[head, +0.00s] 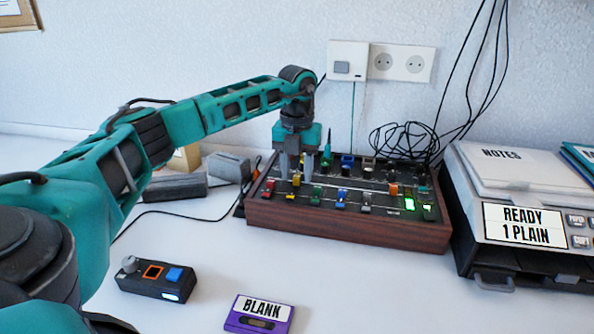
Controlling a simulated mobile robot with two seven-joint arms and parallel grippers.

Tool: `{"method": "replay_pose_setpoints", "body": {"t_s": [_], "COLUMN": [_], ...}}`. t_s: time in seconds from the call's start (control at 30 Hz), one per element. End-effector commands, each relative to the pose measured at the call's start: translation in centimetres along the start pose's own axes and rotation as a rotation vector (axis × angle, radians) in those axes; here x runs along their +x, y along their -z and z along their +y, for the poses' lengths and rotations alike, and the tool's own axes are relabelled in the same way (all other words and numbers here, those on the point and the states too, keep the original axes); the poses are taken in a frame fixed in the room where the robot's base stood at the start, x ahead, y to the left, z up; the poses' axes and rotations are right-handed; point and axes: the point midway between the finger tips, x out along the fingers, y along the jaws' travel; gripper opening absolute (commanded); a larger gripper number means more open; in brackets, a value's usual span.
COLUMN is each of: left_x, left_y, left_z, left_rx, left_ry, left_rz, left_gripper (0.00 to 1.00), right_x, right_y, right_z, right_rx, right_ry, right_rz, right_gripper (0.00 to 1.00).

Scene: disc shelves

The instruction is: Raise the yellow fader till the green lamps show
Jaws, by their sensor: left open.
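The mixer (340,228) is a black panel in a wooden case, standing on the table against the wall. Its faders have coloured caps in a row: red, yellow, green, blue, grey and orange. The yellow fader cap (296,180) is second from the left. My left gripper (296,174) points down over the panel, open, with its fingers on either side of the yellow cap. I cannot tell whether they touch it. Green lamps (409,204) glow at the panel's right end. My right gripper is not in view.
A printer-like machine (520,240) reading "READY 1 PLAIN" stands right of the mixer. A small control box (150,284) and a purple cassette (262,324) lie in front. Black cables (405,138) coil behind the mixer. The table between is clear.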

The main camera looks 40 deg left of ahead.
Motion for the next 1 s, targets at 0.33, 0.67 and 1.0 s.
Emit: {"method": "replay_pose_setpoints", "body": {"t_s": [0.33, 0.67, 1.0], "left_x": [-7.5, -12.0, -12.4], "left_y": [-0.1, 0.0, 0.0], "left_z": [-0.1, 0.0, 0.0], "left_rx": [0.0, 0.0, 0.0], "left_ry": [0.004, 0.003, 0.001], "left_rz": [-0.005, -0.003, -0.001], "left_gripper": [0.43, 0.43, 0.43], "right_x": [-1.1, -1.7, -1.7], "right_y": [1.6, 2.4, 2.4], "right_z": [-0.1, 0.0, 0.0], "right_rx": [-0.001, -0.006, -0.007], "right_ry": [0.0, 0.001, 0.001], "right_rz": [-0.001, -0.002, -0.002], "right_gripper": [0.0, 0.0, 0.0]}}
